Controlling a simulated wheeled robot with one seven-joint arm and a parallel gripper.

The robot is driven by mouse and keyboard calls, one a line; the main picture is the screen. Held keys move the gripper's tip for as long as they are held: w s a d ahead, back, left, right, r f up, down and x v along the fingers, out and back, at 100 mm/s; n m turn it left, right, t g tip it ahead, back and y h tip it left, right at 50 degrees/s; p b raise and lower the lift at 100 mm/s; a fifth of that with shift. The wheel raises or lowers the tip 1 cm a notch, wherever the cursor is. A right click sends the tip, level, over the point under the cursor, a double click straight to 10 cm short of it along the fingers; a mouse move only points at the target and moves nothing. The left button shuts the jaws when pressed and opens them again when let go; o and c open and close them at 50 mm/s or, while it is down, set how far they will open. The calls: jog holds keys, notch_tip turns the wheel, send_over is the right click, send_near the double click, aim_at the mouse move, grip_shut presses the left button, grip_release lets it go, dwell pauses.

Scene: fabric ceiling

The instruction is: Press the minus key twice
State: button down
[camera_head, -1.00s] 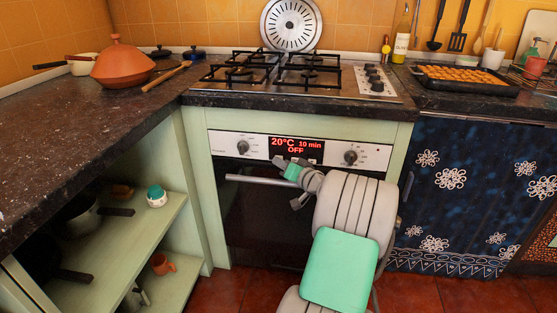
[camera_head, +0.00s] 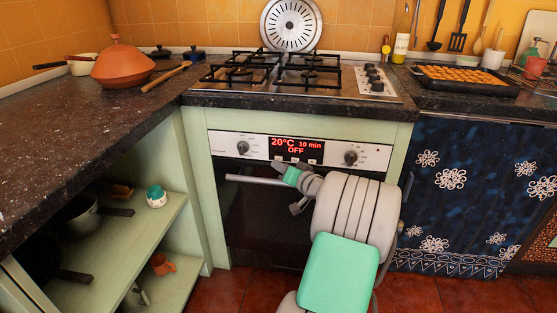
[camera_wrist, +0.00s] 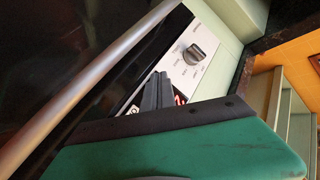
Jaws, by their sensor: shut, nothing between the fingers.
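The oven's control panel (camera_head: 225,144) has a red display (camera_head: 297,146) reading "20°C 10 min OFF". Small pale keys (camera_head: 312,161) sit under the display, but their symbols are too small to read, so I cannot tell which is the minus key. My gripper (camera_head: 278,163) is shut and empty, its tips at the panel's lower edge below the left part of the display. In the wrist view the dark fingers (camera_wrist: 155,92) lie together over the panel and partly hide the display (camera_wrist: 180,100). A pale key (camera_wrist: 133,109) shows beside them. Contact with a key cannot be told.
A knob stands at the left (camera_head: 243,147) and another at the right (camera_head: 351,157) of the display. The oven door handle (camera_head: 250,179) runs just below my gripper. The dark countertop edge (camera_head: 300,106) juts above the panel.

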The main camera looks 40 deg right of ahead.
jog(key=shift+s+a, duration=0.75)
jog(key=shift+a, duration=0.25)
jog(key=shift+s+a, duration=0.75)
jog(key=shift+a, duration=0.25)
